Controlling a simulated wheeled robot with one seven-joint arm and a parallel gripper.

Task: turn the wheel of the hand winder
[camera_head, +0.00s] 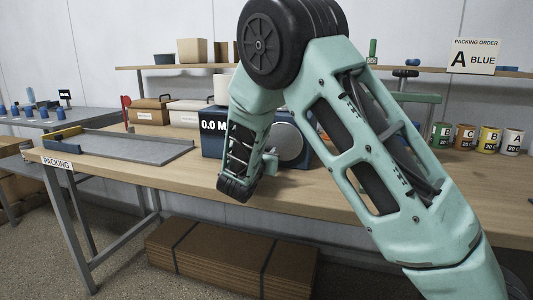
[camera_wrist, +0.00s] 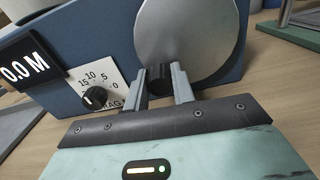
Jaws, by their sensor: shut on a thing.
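The hand winder (camera_head: 213,145) is a dark blue box on the packing bench, partly hidden behind my arm. Its display (camera_wrist: 25,66) reads 0.0 M. Its round grey wheel (camera_head: 291,146) faces me; in the wrist view the wheel (camera_wrist: 195,35) fills the upper middle. A short black handle (camera_wrist: 160,80) stands out from the wheel's lower left part. My gripper (camera_wrist: 161,83) is shut on the handle, one finger on each side. A black drag knob (camera_wrist: 95,97) sits on a white scale left of my fingers.
A grey tray (camera_head: 140,147) with a yellow edge lies left of the winder. Boxes (camera_head: 152,111) stand behind it. Several labelled cans (camera_head: 465,137) stand at the right. A shelf (camera_head: 150,67) runs along the wall. Flat cardboard (camera_head: 230,258) is stacked beneath the bench.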

